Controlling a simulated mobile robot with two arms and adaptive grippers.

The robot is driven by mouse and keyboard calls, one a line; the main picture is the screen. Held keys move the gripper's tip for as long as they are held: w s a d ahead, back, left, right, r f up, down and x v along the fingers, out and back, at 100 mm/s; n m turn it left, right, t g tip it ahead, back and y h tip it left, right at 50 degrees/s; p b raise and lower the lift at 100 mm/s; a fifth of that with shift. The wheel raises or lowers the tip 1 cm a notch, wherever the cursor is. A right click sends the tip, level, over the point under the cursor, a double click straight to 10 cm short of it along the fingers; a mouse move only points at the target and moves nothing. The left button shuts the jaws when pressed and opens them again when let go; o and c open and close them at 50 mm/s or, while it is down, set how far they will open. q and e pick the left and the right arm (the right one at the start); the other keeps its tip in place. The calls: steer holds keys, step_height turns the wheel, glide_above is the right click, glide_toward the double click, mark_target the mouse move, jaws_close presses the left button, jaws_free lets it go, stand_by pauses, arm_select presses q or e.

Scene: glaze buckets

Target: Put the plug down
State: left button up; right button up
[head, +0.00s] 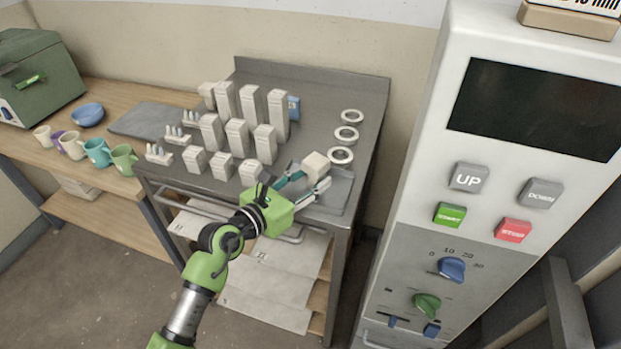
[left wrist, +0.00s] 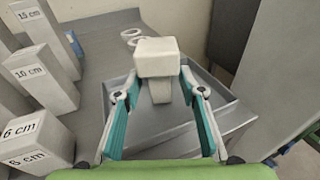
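The plug (head: 316,164) is a pale block with a square head; in the left wrist view the plug (left wrist: 157,58) shows the head on top and a narrower stem below. My left gripper (head: 308,181) has its teal-and-grey fingers on either side of the plug, and in the left wrist view the fingertips (left wrist: 160,80) meet the sides of its head. The plug is upright over a grey tray (left wrist: 215,98) at the table's front right. I cannot tell whether the stem touches the tray. My right gripper is out of view.
Tall and short labelled blocks (head: 237,138) stand left of my gripper. Several white rings (head: 341,155) lie behind the plug. The metal table (head: 345,100) is clear at the back right. A control panel (head: 480,220) stands right; a wooden bench (head: 95,195) with mugs stands left.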

arm_select(q)
steer(key=shift+r, duration=0.15)
steer(key=shift+s+a, duration=0.2)
steer(key=shift+s, duration=0.05)
steer(key=b+v, duration=0.1)
steer(key=v, duration=1)
steer(key=shift+s+a, duration=0.15)
steer(key=shift+r, duration=0.1)
